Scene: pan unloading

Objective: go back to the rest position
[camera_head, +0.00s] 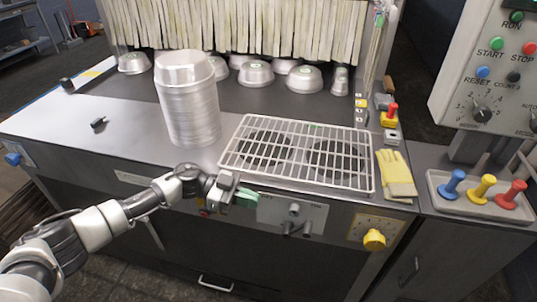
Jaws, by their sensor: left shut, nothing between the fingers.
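My left gripper (243,196) is in front of the metal counter's front edge, just below and left of the wire rack. It is shut and empty, its greenish fingertips pointing right. My left arm comes in from the lower left corner. My right gripper is not in view. A tall stack of silver pans (188,105) stands upright on the counter (60,125), behind my left gripper and apart from it.
A white wire rack (297,155) lies over two dark round openings. Several pans (256,74) sit before the strip curtain (240,28). Yellow gloves (395,173), a tray (478,205) with coloured pegs and a control panel (490,75) are at the right. The counter's left part is mostly clear.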

